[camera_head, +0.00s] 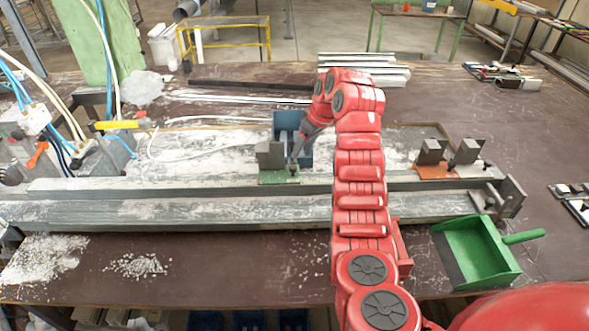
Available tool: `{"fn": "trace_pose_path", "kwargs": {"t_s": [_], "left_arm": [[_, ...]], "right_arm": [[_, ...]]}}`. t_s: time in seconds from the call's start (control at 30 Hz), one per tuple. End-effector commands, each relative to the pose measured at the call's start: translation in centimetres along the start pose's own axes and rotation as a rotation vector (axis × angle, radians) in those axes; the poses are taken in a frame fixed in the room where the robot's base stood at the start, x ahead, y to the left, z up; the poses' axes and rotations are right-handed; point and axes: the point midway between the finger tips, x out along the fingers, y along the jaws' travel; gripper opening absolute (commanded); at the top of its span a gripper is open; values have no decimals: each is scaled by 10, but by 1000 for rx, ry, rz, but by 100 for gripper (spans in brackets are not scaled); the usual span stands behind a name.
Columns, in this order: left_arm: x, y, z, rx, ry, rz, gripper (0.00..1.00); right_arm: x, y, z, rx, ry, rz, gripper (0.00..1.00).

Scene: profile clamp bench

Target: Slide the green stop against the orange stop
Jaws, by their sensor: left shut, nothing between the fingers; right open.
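The green stop, a grey block on a green base plate (278,178), sits on the rear part of the long grey profile bench (200,211), left of centre. The orange stop, with grey blocks on an orange base (436,172), is farther right, with a wide gap between the two. My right gripper (294,164) is open, pointing down at the right side of the green stop's block, over its base. It is small and partly dark, so I cannot tell whether it touches. My red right arm hides the middle of the bench. My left gripper is not in view.
A green dustpan (478,250) lies at the front right. Cables and hoses (62,130) crowd the left end. Pale shavings (137,266) lie on the front of the brown table.

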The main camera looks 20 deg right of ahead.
Motion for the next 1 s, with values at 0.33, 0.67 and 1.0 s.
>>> {"fn": "trace_pose_path", "kwargs": {"t_s": [0.33,0.67,1.0], "left_arm": [[0,0,0,0,0,0,0],[8,0,-1,0,0,0,0],[7,0,-1,0,0,0,0]], "right_arm": [[61,-1,0,3,-3,-5,61],[94,0,0,2,2,0,61],[96,0,0,2,2,0,48]]}}
